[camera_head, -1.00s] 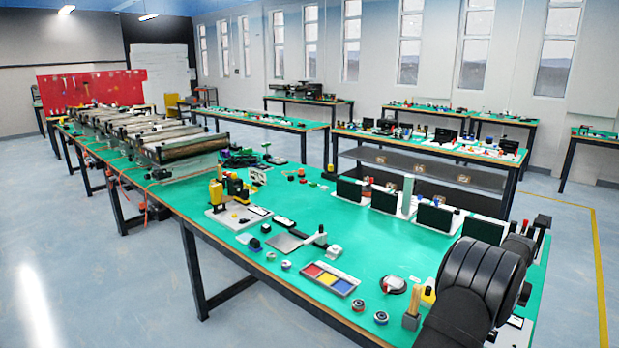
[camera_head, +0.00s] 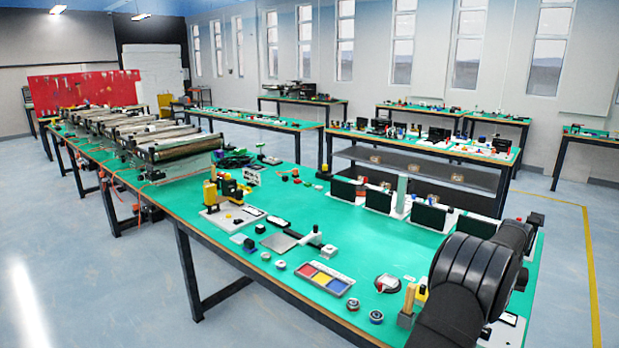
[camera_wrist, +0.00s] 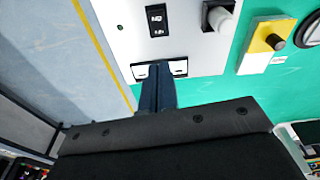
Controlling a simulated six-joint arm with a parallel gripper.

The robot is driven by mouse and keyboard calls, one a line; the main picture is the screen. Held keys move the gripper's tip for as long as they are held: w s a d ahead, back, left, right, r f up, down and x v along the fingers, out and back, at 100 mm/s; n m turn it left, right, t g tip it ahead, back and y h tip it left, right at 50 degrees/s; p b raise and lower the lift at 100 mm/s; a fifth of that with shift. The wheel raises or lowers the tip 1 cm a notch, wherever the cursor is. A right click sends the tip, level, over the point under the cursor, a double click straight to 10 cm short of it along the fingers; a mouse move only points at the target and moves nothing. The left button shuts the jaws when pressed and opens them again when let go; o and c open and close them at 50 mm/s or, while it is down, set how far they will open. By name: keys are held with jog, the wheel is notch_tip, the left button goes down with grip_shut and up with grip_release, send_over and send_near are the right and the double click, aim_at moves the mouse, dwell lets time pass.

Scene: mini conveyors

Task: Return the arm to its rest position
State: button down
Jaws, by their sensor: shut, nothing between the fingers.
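My arm shows as dark, ribbed links (camera_head: 468,275) at the right front of the head view, above the bench's near right end. My gripper's end cannot be made out there. In the wrist view my gripper (camera_wrist: 157,75) shows as narrow dark fingers, closed together, with nothing between them. They appear over the edge of a white panel (camera_wrist: 125,45) with a black switch (camera_wrist: 157,20). Whether they touch the panel cannot be told.
The green bench (camera_head: 300,225) carries a red-yellow-blue tray (camera_head: 324,278), a yellow device (camera_head: 225,188) and several black upright panels (camera_head: 432,215). Conveyors (camera_head: 165,150) stand farther left. A grey knob (camera_wrist: 219,17) and a yellow block with a black button (camera_wrist: 267,40) are near the gripper. The bench middle has clear patches.

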notch_tip(320, 180, up, 3)
jog(key=n, duration=0.7)
jog(key=shift+a+r, duration=0.1)
jog(key=c, duration=0.8)
grip_release()
jog(key=o, duration=0.7)
jog(key=shift+w+f+m, duration=0.3)
jog(key=shift+f, duration=0.3)
jog(key=shift+c, duration=0.2)
jog(key=shift+o, duration=0.7)
jog(key=f+t+h, duration=0.1)
jog(key=w+f+m+t+h, duration=0.1)
jog(key=a+f+m+h, duration=0.1)
jog(key=shift+w+a+f+t, duration=0.1)
jog(key=shift+w+t, duration=0.15)
jog(key=shift+t, duration=0.15)
jog(key=s+a+f+m+t+h, duration=0.1)
jog(key=s+a+m+t+h, duration=0.15)
jog(key=s+a, duration=0.45)
jog(key=s+a+f+m+t+h, duration=0.1)
jog(key=s+a+m+t+h, duration=0.2)
jog(key=a, duration=0.8)
jog(key=shift+n+t+y, duration=0.25)
jog(key=shift+t+y, duration=0.1)
jog(key=x, duration=1)
jog(key=shift+a, duration=0.1)
